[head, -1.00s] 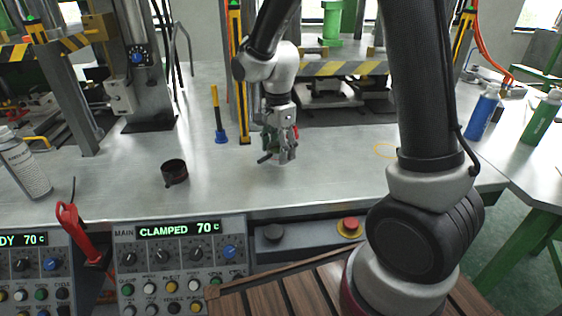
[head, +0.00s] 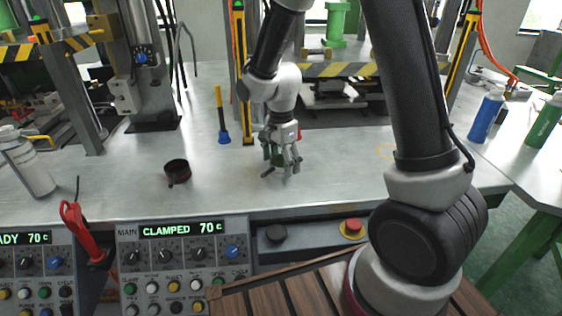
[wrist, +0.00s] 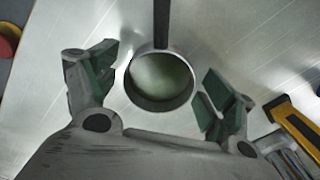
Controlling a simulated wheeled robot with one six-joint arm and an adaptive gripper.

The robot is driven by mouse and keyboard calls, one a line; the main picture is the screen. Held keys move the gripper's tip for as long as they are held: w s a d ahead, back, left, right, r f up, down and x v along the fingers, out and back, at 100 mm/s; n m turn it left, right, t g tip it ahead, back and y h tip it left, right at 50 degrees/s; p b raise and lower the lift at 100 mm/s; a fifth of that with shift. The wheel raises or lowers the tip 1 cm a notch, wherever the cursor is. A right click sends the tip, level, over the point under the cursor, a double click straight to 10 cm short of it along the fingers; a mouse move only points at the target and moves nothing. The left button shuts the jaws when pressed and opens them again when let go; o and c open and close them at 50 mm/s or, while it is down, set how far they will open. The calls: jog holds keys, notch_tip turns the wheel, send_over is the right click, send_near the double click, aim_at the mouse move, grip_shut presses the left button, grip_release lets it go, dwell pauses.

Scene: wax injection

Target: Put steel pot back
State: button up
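The steel pot (wrist: 163,105) is a small round metal cup with a dark handle, standing upright on the metal bench. In the wrist view it sits between the two fingers of my gripper (wrist: 160,88), its handle pointing up the picture. The green-padded fingers are spread on either side, with a visible gap at the left. In the head view my gripper (head: 282,162) points down over the pot and hides most of it; only the handle (head: 267,174) shows clearly at the left.
A black pot (head: 177,171) stands to the left on the bench (head: 230,185). A blue-and-yellow tool (head: 221,120) and a yellow post (head: 241,80) stand close behind my gripper. A press with a striped bar (head: 345,69) is behind. Bottles (head: 487,116) stand at right.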

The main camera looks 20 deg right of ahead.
notch_tip(320, 180, up, 12)
jog(key=f, duration=0.1)
jog(key=s+d+r+n+t, duration=0.1)
jog(key=s+d+r+n, duration=0.2)
jog(key=s+d+r, duration=0.3)
jog(key=s+d+r+n+t, duration=0.1)
jog(key=s+d+r+n, duration=0.2)
jog(key=s, duration=0.5)
jog(key=s+d+r+n+t, duration=0.2)
jog(key=s+d+r+n, duration=0.1)
jog(key=s+d+n, duration=0.3)
jog(key=shift+s+n, duration=1.05)
jog(key=shift+n, duration=0.05)
